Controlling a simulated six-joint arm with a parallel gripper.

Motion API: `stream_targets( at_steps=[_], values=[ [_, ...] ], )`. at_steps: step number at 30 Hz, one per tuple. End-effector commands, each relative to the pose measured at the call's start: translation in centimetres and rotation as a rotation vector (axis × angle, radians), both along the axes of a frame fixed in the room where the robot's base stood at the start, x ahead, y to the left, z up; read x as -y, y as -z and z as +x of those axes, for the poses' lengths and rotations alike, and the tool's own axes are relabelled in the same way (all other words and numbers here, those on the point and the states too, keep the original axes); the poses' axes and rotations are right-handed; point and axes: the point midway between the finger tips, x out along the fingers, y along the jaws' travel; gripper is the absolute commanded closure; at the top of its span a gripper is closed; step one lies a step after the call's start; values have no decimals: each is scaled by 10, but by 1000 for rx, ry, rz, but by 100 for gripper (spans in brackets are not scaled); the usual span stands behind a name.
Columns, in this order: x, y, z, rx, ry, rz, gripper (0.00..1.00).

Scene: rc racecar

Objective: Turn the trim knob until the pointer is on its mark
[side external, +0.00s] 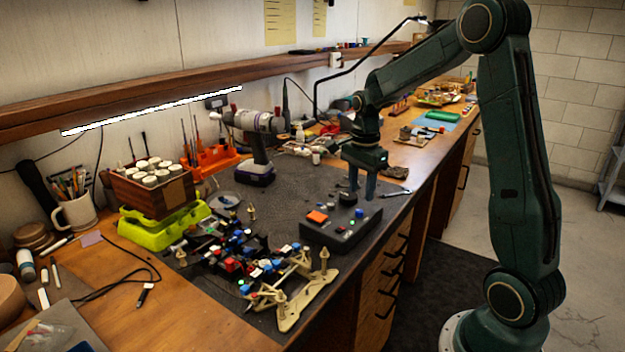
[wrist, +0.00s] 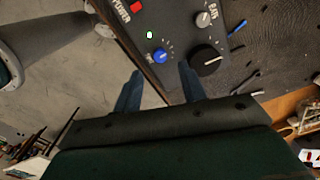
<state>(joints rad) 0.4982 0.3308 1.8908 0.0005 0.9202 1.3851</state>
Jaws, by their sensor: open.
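The dark control box (side external: 322,237) sits on the grey mat; it also fills the top of the wrist view (wrist: 178,32). It carries a small blue knob (wrist: 160,56), a large black knob (wrist: 208,60) with a white pointer line, and a grey knob (wrist: 203,19). Tick marks surround the knobs. I cannot read which knob is labelled trim. My gripper (side external: 362,193) is open and empty, pointing down over the box's far right part. In the wrist view the fingertips (wrist: 161,72) are spread, with the blue knob showing between them and the black knob beside the right finger.
A partly built car chassis (side external: 295,285) lies left of the box. A cordless drill (side external: 258,140) stands behind. A wrench (side external: 397,191) lies right, near the bench's front edge.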

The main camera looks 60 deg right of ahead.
Motion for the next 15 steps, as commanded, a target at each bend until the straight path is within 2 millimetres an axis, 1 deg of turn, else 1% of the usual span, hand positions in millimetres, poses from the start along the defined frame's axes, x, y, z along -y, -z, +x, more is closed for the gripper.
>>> stream_targets(
  at_steps=[1,6,10,15],
  values=[
    [0,9,-1,-3,0,2,59],
    [0,32,-1,-3,0,2,59],
    [0,45,0,-3,0,1,59],
    [0,54,0,-1,0,0,59]
  ],
)
